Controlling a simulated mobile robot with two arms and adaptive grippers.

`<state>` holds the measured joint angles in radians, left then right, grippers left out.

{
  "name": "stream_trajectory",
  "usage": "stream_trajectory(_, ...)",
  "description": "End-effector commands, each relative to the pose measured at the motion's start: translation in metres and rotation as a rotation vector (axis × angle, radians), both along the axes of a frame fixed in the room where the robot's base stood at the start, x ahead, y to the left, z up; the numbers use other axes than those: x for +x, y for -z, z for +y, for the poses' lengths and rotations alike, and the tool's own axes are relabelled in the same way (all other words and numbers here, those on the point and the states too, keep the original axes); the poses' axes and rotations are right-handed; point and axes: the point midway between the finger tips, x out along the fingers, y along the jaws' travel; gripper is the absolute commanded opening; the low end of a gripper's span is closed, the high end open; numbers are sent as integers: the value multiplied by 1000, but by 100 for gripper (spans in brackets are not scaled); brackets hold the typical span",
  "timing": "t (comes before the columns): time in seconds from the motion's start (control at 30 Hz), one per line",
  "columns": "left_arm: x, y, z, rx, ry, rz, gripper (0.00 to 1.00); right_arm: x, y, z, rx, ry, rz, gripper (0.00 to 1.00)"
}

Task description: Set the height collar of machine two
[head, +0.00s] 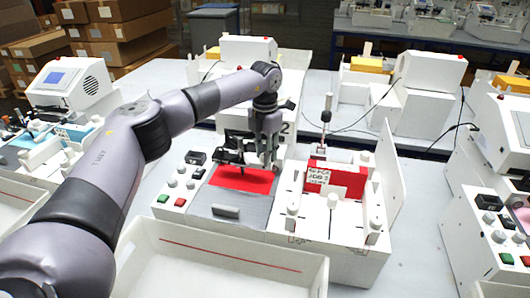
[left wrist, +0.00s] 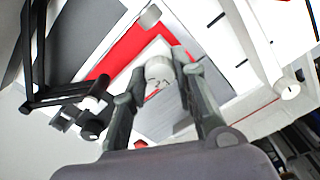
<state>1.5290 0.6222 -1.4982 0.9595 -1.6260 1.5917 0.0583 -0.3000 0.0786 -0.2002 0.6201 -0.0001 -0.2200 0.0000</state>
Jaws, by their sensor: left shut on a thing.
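Machine two, a white plotter with a "2" (head: 285,128) on its front, stands in the middle of the head view. Its red sheet (head: 243,180) lies on the grey bed, and a black jointed pen arm (head: 229,156) reaches over it. My left gripper (head: 264,160) comes down at the machine's front, right of the pen arm. In the left wrist view its fingers (left wrist: 160,88) close around a pale, rounded part, seemingly the height collar (left wrist: 158,70). The black pen arm (left wrist: 38,75) is left of the fingers. My right gripper is not in view.
A control panel with buttons (head: 181,184) sits left of the bed. A white rack with a red block (head: 347,183) and upright posts stands to the right. An empty white tray (head: 215,262) is in front. Similar machines stand left, right and behind.

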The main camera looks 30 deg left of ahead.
Motion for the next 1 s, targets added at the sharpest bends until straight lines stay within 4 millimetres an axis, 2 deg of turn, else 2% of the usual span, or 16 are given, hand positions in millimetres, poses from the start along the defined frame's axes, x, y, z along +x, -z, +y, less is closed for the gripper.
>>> stream_trajectory(0.4,1,-2,0,0,9,-5,0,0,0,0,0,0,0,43)
stream_trajectory(0.43,1,-2,0,0,9,-5,26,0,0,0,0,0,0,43)
stream_trajectory(0.73,1,-1,0,0,8,-2,46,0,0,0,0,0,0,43)
stream_trajectory(1.0,0,-1,0,0,8,-1,46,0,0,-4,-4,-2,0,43)
